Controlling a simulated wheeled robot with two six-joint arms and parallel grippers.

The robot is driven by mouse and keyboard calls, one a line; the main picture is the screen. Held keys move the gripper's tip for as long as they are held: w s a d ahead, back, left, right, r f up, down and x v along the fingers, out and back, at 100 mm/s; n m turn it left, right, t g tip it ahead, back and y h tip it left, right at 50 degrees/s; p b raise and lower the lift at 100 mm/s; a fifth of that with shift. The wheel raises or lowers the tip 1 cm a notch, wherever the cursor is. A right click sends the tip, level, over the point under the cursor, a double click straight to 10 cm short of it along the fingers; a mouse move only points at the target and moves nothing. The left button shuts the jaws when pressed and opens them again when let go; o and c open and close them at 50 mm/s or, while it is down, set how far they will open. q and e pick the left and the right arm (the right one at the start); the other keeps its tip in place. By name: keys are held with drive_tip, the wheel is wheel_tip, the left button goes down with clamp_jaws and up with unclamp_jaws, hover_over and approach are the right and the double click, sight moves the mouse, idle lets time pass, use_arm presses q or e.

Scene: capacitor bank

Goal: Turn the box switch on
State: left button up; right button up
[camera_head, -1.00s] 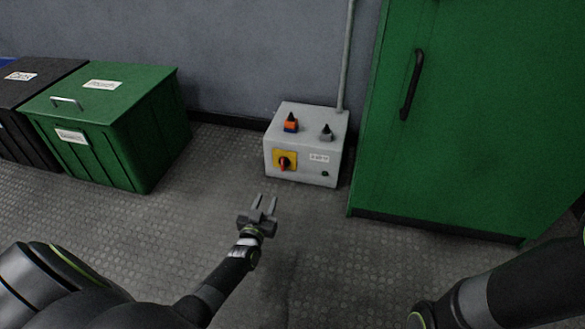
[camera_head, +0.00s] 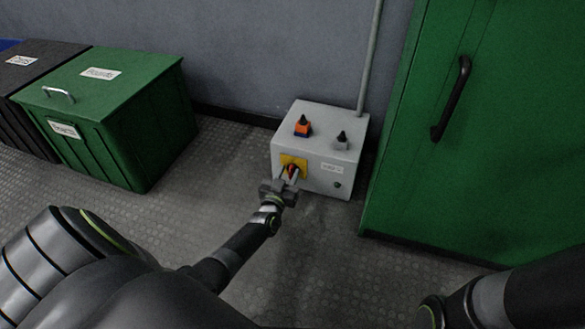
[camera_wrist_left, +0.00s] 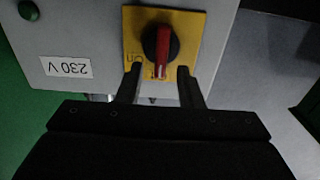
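The box switch is a red handle on a black round knob, on a yellow plate (camera_head: 286,160) at the front left of the grey box (camera_head: 340,183). In the left wrist view the red handle (camera_wrist_left: 160,50) points down the picture, towards a partly hidden label. The word "On" is printed at the knob's left, upside down. My left gripper (camera_head: 289,175) is open in front of the plate. In the wrist view its two fingertips (camera_wrist_left: 160,70) stand either side of the handle's end, with gaps on both sides. My right arm shows at lower right, its gripper out of frame.
The box carries two knobs on top, a 230 V label (camera_wrist_left: 66,67) and a dark green button or lamp (camera_wrist_left: 28,10). A green cabinet (camera_head: 480,170) stands close at right. A green bin (camera_head: 110,110) stands at left. The floor between is clear.

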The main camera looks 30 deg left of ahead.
use_arm(q)
drive_tip(key=shift+w, duration=0.25)
clamp_jaws()
